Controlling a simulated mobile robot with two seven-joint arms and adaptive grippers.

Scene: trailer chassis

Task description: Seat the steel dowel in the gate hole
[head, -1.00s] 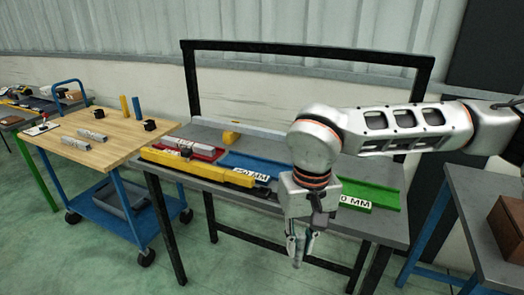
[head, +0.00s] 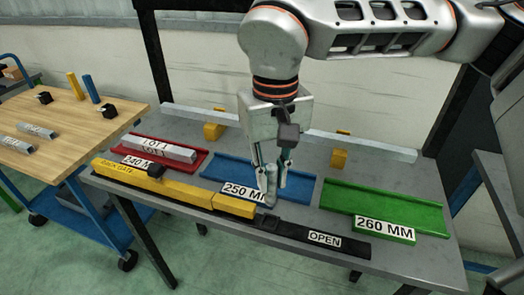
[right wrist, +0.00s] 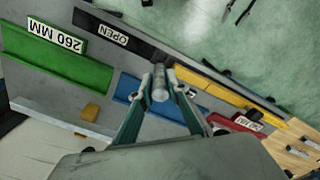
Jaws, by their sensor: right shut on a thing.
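My right gripper (head: 271,180) is shut on the steel dowel (head: 270,188), a short grey cylinder pointing down. They are over the front edge of the blue 250 MM tray, just behind the gate rail. The right wrist view shows the dowel (right wrist: 160,84) between the fingertips (right wrist: 160,92). The yellow rack gate (head: 180,190) lies along the bench front, with a black knob (head: 155,171) on it. Its right end is near the dowel, and a black rail (head: 300,233) marked OPEN continues rightward. I cannot make out the gate hole. My left gripper is not in view.
Red 240 MM (head: 190,167), blue 250 MM (head: 215,171) and green 260 MM (head: 370,202) trays stand on the grey bench. Marked LOT 1, a grey bar (head: 160,148) lies in the red one. A wooden-topped cart (head: 60,150) stands at left.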

